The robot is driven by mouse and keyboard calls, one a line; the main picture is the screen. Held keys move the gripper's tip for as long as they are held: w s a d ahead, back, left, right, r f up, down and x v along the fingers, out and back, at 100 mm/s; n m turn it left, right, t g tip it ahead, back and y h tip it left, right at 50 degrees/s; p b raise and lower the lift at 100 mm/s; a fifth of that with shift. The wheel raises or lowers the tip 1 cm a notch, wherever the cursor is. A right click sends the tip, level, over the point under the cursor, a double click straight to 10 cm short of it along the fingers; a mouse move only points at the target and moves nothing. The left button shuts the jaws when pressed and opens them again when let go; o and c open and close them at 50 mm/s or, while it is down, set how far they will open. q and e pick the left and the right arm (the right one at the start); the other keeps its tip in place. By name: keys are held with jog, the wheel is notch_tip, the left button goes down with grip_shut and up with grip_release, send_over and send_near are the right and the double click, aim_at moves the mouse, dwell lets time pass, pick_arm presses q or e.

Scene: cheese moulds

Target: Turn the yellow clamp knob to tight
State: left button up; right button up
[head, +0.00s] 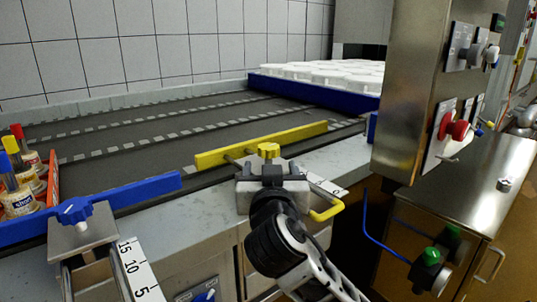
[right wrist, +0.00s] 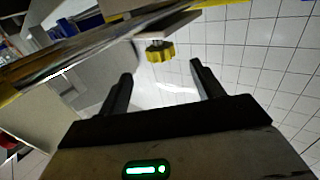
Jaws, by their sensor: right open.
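The yellow clamp knob (head: 268,150) sits on a metal clamp block (head: 244,192) at the near edge of the conveyor, by the yellow guide rail (head: 262,146). My right gripper (head: 271,176) is just in front of the knob in the head view, its fingers partly hidden by its dark body. In the right wrist view, the gripper (right wrist: 160,69) is open and empty. There the yellow knob (right wrist: 160,51) shows between the two fingers in the picture, a little beyond their tips and apparently untouched. My left gripper is out of view.
A blue guide rail (head: 130,191) with a blue knob (head: 74,211) and a scale (head: 138,268) lies to the left. Bottles (head: 22,184) stand at the far left. A steel control box (head: 418,90) with a red knob stands right. A yellow handle (head: 327,211) sticks out beside the clamp.

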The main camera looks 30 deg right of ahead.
aim_at(269, 156)
jog(key=b+x, duration=0.1)
jog(key=x, duration=0.8)
jog(key=shift+w+d, duration=0.15)
jog(key=shift+w, duration=0.25)
jog(key=shift+c, duration=0.4)
jog(key=shift+f, duration=0.1)
jog(key=c, duration=0.9)
